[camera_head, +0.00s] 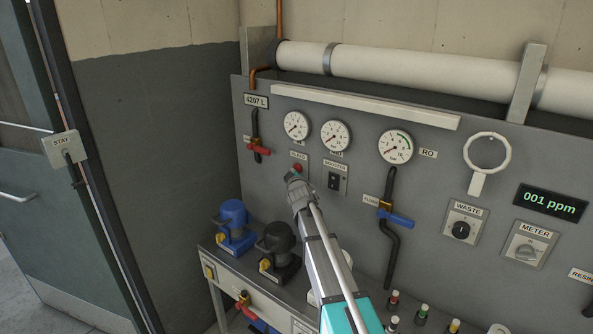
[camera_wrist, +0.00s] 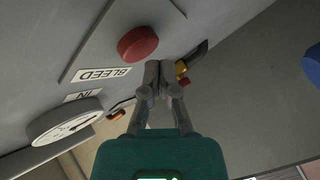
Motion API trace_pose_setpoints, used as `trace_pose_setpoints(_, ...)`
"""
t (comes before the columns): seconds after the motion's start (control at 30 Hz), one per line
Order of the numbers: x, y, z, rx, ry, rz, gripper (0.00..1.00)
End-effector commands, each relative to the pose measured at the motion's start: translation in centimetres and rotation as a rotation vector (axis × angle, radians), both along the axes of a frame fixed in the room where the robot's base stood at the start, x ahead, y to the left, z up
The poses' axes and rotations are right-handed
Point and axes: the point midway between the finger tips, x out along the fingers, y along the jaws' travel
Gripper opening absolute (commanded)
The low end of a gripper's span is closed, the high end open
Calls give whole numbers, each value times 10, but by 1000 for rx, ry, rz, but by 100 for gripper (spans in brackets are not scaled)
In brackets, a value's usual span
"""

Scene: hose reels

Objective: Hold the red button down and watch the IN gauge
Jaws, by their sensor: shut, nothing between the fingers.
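The round red button (camera_head: 298,167) is on the grey panel; in the wrist view the red button (camera_wrist: 138,43) is beside an upside-down BLEED label (camera_wrist: 103,74). My gripper (camera_head: 292,177) is shut and empty, its tips just below the button in the head view. In the wrist view my gripper (camera_wrist: 152,66) has its tips very close to the button's edge; I cannot tell if they touch it. The IN gauge (camera_head: 296,125) is a white dial above the button, and the IN gauge (camera_wrist: 65,122) shows obliquely in the wrist view. Its reading is too small to tell.
A black switch (camera_head: 333,181) sits right of the button, and a red-handled valve (camera_head: 259,149) to its left. A blue pump (camera_head: 233,222) and a black pump (camera_head: 277,245) stand on the ledge below. Another gauge (camera_head: 395,147) is farther right.

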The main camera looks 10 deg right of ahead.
Motion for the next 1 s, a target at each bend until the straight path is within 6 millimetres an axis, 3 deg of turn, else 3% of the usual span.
trace_pose_setpoints(0.53,-4,4,0,1,1,1,0)
trace_pose_setpoints(1.0,-25,25,0,0,1,1,0)
